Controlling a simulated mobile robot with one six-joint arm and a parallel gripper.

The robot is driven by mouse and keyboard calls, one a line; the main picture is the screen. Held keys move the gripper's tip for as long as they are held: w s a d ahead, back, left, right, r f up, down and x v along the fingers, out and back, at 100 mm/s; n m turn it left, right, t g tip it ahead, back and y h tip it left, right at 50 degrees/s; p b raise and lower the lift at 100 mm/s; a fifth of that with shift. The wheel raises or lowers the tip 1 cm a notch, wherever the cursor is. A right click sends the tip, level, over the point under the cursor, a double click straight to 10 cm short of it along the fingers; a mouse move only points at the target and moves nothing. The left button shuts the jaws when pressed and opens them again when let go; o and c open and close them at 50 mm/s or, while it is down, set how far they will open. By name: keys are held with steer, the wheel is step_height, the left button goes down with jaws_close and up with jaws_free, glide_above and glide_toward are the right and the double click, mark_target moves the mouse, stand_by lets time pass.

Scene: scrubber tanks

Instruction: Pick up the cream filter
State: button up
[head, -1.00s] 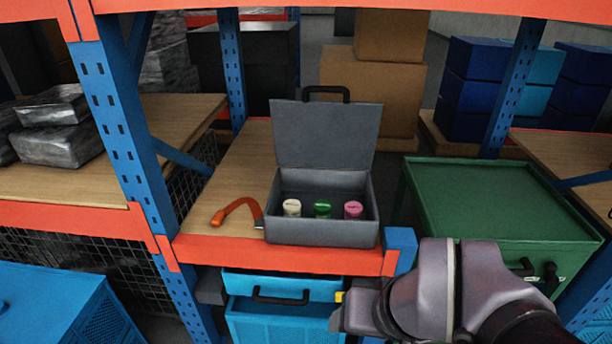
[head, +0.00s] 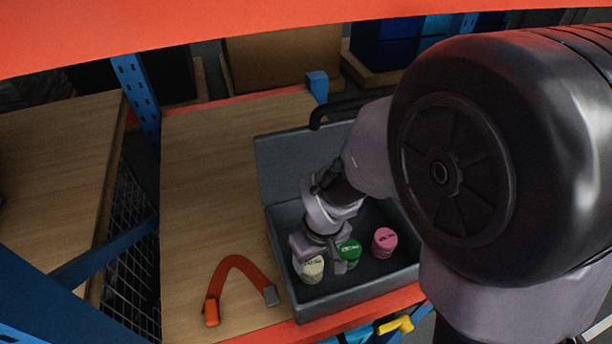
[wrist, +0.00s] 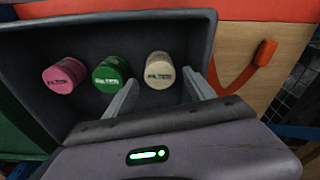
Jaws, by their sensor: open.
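The cream filter (head: 310,270) stands upright in the open grey case, at the left end of the row. In the wrist view the cream filter (wrist: 160,70) shows just beyond and between my open fingertips, with no clear contact. My gripper (head: 325,262) is inside the case, above and beside the cream filter, and partly covers it in the head view. In the wrist view my gripper (wrist: 160,88) is open and empty.
The green filter (wrist: 111,74) stands close beside one finger, and the pink filter (wrist: 64,75) is farther along. The grey case (head: 278,222) has low walls and a raised lid. An orange-red strap (head: 236,262) lies on the wooden shelf (head: 205,190) left of the case.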

mark_target(312, 263)
steer(key=f+b, duration=0.1)
steer(key=f, duration=0.1)
steer(key=w+f+b, duration=0.1)
steer(key=f, duration=0.2)
steer(key=w+f+b, duration=0.1)
steer(key=f, duration=0.2)
steer(key=shift+a+b, duration=0.3)
steer(key=shift+b, duration=0.05)
steer(key=shift+r, duration=0.1)
steer(key=shift+r, duration=0.1)
steer(key=c, duration=1.1)
